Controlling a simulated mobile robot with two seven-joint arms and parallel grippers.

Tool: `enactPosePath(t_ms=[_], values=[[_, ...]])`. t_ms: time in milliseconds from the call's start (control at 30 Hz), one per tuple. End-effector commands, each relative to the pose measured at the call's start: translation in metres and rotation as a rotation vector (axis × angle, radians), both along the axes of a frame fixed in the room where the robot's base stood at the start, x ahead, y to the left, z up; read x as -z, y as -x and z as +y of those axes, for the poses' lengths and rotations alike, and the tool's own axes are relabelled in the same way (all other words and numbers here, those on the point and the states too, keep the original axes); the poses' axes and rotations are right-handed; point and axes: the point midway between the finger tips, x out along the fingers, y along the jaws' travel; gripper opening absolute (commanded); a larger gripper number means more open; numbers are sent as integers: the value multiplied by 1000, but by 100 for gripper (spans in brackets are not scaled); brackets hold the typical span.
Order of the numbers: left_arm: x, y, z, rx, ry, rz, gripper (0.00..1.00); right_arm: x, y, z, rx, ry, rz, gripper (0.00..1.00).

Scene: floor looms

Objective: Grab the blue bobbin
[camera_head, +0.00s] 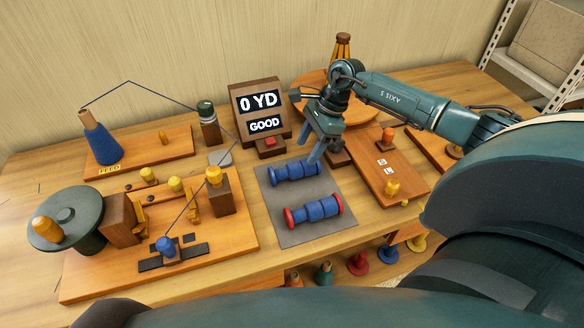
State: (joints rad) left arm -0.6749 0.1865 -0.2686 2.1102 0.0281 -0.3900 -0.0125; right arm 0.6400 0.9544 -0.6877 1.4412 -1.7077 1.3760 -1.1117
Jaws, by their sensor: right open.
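Two blue-wound bobbins lie on a grey mat (283,233) in the middle of the table. The far bobbin (290,172) has blue ends, and the near bobbin (315,211) has red ends. My right gripper (318,153) is open and points down at the right end of the far bobbin; its finger overlaps that end in the picture, and I cannot tell whether they touch. A small blue bobbin (165,245) stands on the winder board at the left, with thread running to it. My left gripper is not in view.
A display box (240,100) reading "0 YD" and "GOOD" stands behind the mat. A blue thread cone (102,143) stands at the far left. The winder board (95,287) with its posts is left of the mat; a wooden board (375,165) with pegs is right.

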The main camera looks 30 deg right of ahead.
Motion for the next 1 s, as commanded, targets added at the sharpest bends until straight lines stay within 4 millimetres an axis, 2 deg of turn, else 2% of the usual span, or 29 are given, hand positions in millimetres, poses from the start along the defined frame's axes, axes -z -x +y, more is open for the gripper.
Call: enactPosePath(t_ms=[100,367,600,900,1000], values=[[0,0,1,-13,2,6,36,15,-2,7,1,-3,1,53],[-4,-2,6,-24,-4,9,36,34,-4,16,0,-4,1,53],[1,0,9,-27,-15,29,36,66,-7,28,2,-4,-1,53],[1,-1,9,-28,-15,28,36,71,-8,29,3,-3,-4,53],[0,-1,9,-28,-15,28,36,71,-8,29,3,-3,-3,45]])
